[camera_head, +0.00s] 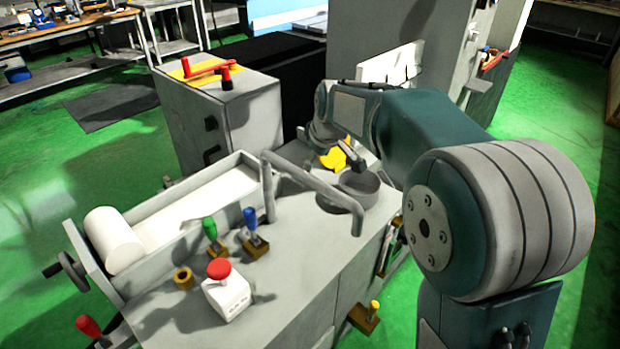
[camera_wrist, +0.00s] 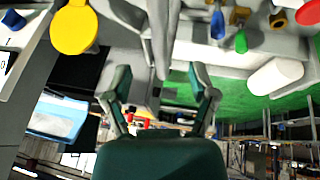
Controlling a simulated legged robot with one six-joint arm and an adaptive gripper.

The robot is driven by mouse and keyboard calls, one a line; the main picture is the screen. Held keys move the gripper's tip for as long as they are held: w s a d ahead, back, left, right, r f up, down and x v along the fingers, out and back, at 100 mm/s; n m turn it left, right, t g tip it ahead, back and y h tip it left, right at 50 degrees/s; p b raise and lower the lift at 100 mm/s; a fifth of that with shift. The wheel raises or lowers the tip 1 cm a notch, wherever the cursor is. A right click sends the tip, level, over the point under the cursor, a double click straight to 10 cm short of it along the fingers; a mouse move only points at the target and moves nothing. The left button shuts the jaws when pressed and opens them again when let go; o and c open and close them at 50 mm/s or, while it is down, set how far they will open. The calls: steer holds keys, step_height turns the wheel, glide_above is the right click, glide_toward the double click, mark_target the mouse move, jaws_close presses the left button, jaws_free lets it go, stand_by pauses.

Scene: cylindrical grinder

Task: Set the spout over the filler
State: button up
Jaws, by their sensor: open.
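The spout (camera_head: 315,182) is a grey bent pipe on an upright post on the machine top. Its free end hangs by the front rim of a dark grey round cup (camera_head: 360,187), which looks like the filler. A yellow round lid (camera_head: 333,158) stands behind the cup; it also shows in the wrist view (camera_wrist: 73,30). My gripper (camera_head: 343,157) is above the machine top near the lid and cup. In the wrist view my gripper (camera_wrist: 163,95) is open and empty. The grey pipe (camera_wrist: 160,38) lines up between its fingers there, but I cannot tell how far off it is.
Green (camera_head: 210,230) and blue (camera_head: 250,220) levers and a red-topped button box (camera_head: 228,290) stand left of the spout. A white cylinder (camera_head: 113,240) lies at the far left. A grey cabinet (camera_head: 225,115) with a red handle stands behind.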

mark_target(311, 178)
steer(key=x, duration=1)
steer(key=shift+w+f, duration=0.1)
steer(key=shift+d, duration=0.1)
jaws_close()
